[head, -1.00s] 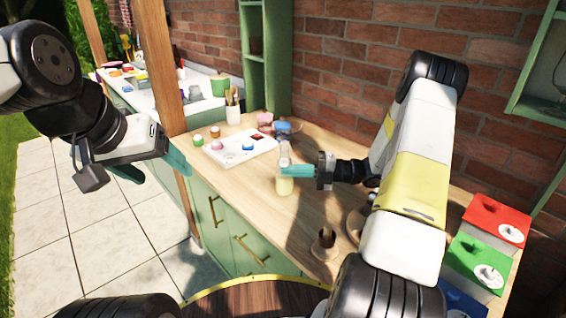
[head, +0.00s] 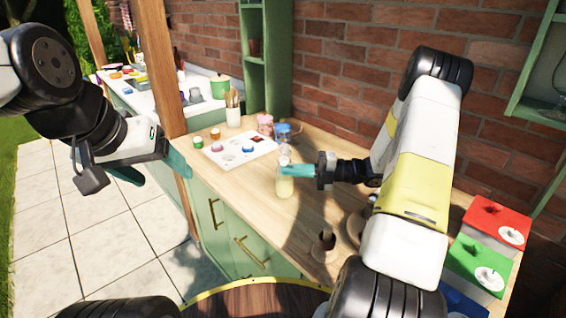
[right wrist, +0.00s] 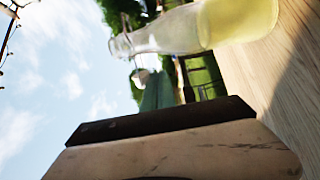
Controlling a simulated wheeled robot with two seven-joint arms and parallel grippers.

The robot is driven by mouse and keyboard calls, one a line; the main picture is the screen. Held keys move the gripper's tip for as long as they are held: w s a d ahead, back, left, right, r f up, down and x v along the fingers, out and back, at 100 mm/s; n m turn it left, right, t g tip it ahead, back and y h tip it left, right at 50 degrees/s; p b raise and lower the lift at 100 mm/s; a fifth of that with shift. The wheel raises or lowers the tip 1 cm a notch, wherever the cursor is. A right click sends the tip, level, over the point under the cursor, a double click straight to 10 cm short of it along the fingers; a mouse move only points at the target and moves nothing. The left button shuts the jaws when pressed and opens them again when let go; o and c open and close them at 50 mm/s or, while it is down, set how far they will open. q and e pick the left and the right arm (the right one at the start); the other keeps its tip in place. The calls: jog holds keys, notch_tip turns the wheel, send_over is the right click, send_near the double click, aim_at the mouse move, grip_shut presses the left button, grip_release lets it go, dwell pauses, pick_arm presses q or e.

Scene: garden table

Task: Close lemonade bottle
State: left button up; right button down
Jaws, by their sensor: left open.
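The lemonade bottle (head: 285,187) stands upright on the wooden counter (head: 240,182), with pale yellow liquid in its lower part. In the right wrist view the bottle (right wrist: 190,28) appears sideways, its clear neck pointing left. A small pale stopper-like piece (right wrist: 141,77) shows beside the neck, off the mouth. My right gripper (head: 297,170) is at the bottle's upper part. One teal finger (right wrist: 160,92) shows close to that piece; the other is hidden, so its opening is unclear. My left gripper (head: 152,170) is open and empty, left of the counter.
Red (head: 490,217), green (head: 470,258) and blue boxes stand at right. A wooden holder (head: 323,250) stands nearer me. The counter left of the bottle is clear.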

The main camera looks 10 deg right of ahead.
jog(key=shift+s+r, duration=0.25)
jog(key=shift+r, duration=0.35)
jog(key=shift+s+r, duration=0.1)
jog(key=shift+r, duration=0.45)
